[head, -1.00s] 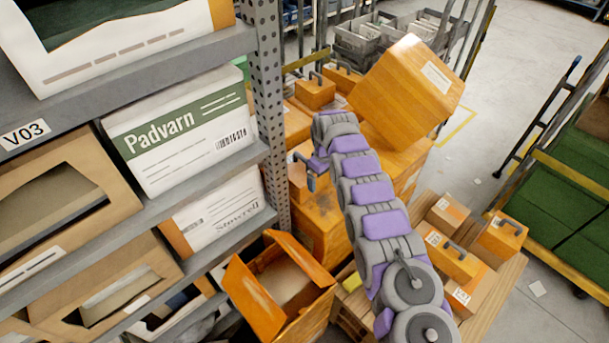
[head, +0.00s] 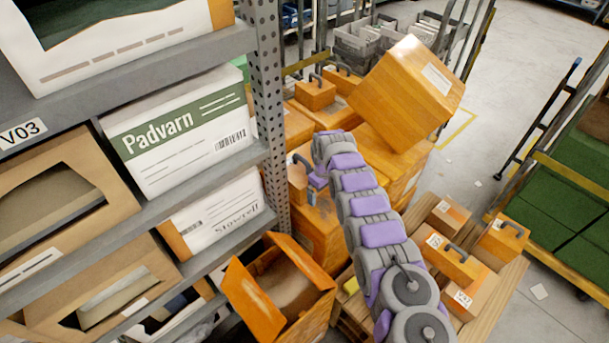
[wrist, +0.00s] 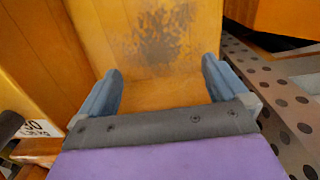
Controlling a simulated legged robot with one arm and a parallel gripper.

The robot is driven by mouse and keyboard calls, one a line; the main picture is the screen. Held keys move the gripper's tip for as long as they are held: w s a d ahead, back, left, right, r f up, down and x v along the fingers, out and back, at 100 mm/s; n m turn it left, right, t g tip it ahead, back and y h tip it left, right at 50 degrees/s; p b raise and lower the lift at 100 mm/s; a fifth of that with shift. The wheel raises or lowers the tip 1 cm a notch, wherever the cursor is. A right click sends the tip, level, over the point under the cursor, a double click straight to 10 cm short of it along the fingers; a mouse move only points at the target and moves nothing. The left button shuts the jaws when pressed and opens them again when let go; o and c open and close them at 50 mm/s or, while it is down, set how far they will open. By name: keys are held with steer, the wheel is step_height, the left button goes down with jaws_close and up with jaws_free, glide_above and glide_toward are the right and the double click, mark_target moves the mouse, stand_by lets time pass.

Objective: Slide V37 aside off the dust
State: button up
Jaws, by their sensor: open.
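My gripper (wrist: 160,70) is open in the wrist view, its two blue-grey fingers apart over an orange surface. I cannot tell whether they touch it. A dark dust patch (wrist: 158,32) lies on that surface just beyond the fingertips. In the head view my gripper (head: 313,191) is partly hidden by my arm, beside a small orange box (head: 297,186) on a larger orange box. Dark smudges show on the larger box (head: 322,225). I cannot read V37 on any label, so I cannot tell which box it is.
A steel rack upright (head: 268,110) stands close left of my gripper; its perforated metal (wrist: 275,95) shows at right in the wrist view. A big tilted orange box (head: 405,95) rises behind my arm. An open box (head: 255,300) and a pallet (head: 505,285) with handled boxes lie nearer.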

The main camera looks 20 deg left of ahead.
steer(key=shift+s+d+r+p, duration=0.1)
steer(key=shift+s+d+p, duration=0.15)
steer(key=shift+d+p, duration=0.35)
steer(key=shift+s+d+r+p, duration=0.1)
steer(key=shift+s+d+p, duration=0.1)
steer(key=shift+d+p, duration=0.35)
steer(key=shift+s+d+f, duration=0.15)
steer(key=shift+d, duration=0.1)
step_height(320, 180, up, 13)
steer(key=p, duration=0.3)
steer(key=shift+a, duration=0.2)
steer(key=shift+w+a+r, duration=0.3)
steer(key=shift+a+r, duration=0.15)
steer(key=shift+a, duration=0.2)
steer(key=shift+w+a+r, duration=0.3)
steer(key=shift+a+r, duration=0.1)
steer(key=shift+a, duration=0.25)
step_height(320, 180, down, 15)
steer(key=b, duration=0.4)
